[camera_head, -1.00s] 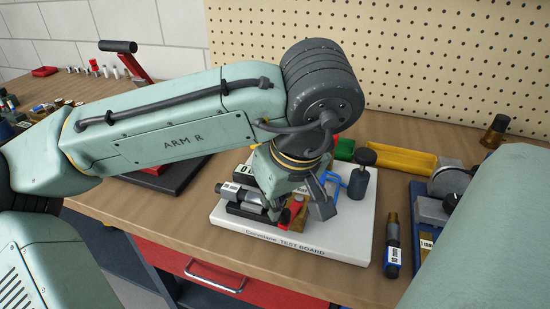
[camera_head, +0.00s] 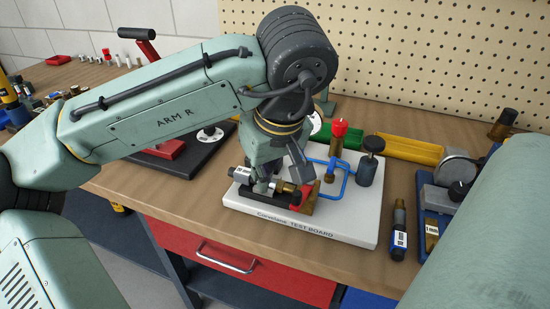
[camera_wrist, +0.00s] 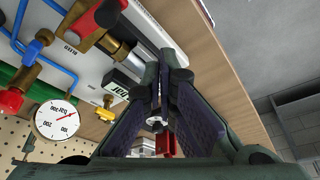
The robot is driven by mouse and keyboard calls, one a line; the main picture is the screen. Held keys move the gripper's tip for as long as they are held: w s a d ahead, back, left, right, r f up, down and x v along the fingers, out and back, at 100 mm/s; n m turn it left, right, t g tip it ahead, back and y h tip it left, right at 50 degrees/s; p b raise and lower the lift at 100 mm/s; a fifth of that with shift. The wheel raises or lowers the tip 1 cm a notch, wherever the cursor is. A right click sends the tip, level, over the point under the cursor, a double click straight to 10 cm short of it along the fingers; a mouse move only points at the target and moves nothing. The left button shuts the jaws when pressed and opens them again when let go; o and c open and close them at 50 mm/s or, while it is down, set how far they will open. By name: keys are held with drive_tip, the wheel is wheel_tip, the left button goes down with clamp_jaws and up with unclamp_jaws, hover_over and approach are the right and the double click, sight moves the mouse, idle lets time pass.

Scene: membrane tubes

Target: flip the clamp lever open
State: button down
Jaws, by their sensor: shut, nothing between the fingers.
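The white test board (camera_head: 335,226) carries a black cradle (camera_head: 257,197) with a grey, white-labelled membrane tube (camera_head: 243,174) lying in it. A red part that looks like the clamp lever (camera_head: 308,189) stands by a brass block at the tube's right end. My gripper (camera_head: 273,181) is shut and empty over the tube, left of the red part, partly hiding the tube. Its fingers (camera_wrist: 162,80) show in the wrist view. I cannot tell the lever's exact angle.
Blue pipes (camera_head: 345,168), a red-topped brass valve (camera_head: 339,137) and a dark-capped cylinder (camera_head: 370,165) stand on the board's right. A pressure gauge (camera_wrist: 57,120) shows in the wrist view. A loose tube (camera_head: 398,232) and a blue tray (camera_head: 430,207) lie further right.

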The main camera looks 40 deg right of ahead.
wheel_tip(320, 180, up, 8)
drive_tip(key=s+d, duration=0.2)
drive_tip(key=shift+s+b, duration=0.35)
